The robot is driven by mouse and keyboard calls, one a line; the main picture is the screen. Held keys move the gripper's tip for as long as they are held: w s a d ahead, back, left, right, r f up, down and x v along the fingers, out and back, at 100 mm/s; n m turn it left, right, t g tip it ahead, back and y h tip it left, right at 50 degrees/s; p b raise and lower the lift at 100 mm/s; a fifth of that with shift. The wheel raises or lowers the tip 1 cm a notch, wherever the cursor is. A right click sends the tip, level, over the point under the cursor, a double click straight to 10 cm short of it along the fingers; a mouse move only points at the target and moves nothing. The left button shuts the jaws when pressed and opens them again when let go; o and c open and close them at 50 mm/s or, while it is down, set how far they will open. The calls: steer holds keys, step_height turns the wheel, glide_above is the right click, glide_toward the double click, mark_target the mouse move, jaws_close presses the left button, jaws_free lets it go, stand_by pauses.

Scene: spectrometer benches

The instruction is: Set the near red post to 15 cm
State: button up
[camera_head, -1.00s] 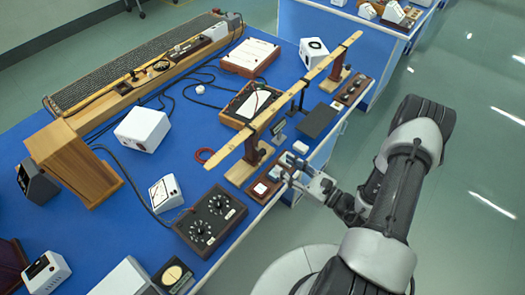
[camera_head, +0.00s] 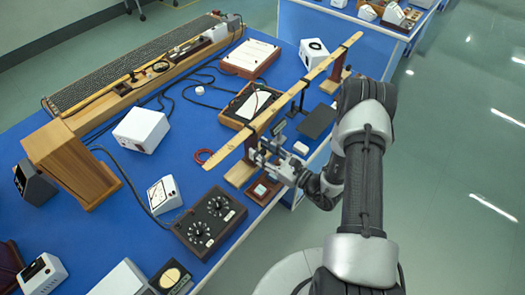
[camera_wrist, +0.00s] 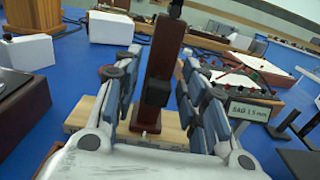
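The near red post (camera_head: 250,152) stands upright on a pale wooden base (camera_head: 238,176) and holds up the near end of a long wooden bar (camera_head: 300,86). In the wrist view the dark red post (camera_wrist: 162,60) rises in the centre with a black knob (camera_wrist: 157,92) on its front face. My gripper (camera_head: 266,157) is at the post. In the wrist view my gripper's (camera_wrist: 160,66) fingers are apart, one on each side of the post, with gaps visible. The far red post (camera_head: 337,68) supports the bar's other end. No height scale is readable.
A label reading "SAG 1.5 mm" (camera_wrist: 248,112) stands right of my fingers. A small red-brown box (camera_head: 262,190) sits near the bench's front edge. A dark dial box (camera_head: 210,220) stands to the left. A dark flat plate (camera_head: 317,121) lies to the right.

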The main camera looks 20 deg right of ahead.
jaws_close()
stand_by(0.6)
